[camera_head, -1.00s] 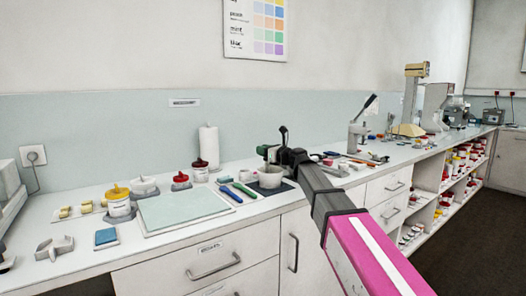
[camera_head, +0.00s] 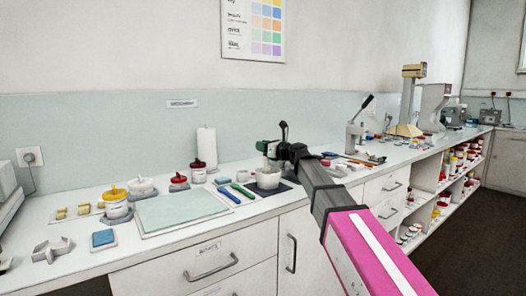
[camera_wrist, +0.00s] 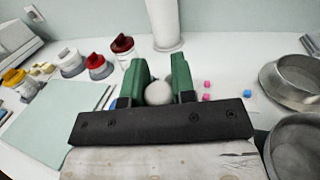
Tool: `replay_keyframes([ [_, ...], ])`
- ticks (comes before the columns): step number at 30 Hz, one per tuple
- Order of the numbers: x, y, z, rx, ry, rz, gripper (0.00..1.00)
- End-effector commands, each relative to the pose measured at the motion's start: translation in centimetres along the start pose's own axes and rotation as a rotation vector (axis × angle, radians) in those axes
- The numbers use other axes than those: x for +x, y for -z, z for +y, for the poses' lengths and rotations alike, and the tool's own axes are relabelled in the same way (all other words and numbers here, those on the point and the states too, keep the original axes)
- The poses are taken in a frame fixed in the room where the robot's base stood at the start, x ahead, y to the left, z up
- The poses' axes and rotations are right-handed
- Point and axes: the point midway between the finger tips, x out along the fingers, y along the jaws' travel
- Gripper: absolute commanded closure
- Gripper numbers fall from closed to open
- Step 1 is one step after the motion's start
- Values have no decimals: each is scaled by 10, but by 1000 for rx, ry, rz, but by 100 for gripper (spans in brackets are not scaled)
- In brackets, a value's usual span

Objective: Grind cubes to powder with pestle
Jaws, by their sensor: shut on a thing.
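My gripper (camera_head: 268,149) is over the pale mortar (camera_head: 267,180), which stands on a dark mat at the middle of the counter. In the wrist view its green fingers (camera_wrist: 160,90) are shut on the pestle, whose pale rounded end (camera_wrist: 158,93) shows between them. The pestle's lower end is hidden, so I cannot tell whether it touches anything in the mortar. The mortar's inside is not visible.
A pale green board (camera_head: 180,211), a blue and a green tool (camera_head: 243,190), and lidded jars (camera_head: 117,204) stand left of the mortar. A paper roll (camera_head: 207,146) stands behind. Two grey round vessels (camera_wrist: 292,80) are close on the right in the wrist view.

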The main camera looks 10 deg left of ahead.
Motion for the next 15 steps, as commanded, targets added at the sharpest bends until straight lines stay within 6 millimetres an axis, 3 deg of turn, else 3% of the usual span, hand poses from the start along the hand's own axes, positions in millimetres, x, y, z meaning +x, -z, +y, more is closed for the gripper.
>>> replay_keyframes([
  [15, 2, -33, 0, 0, 0, -3, 100],
])
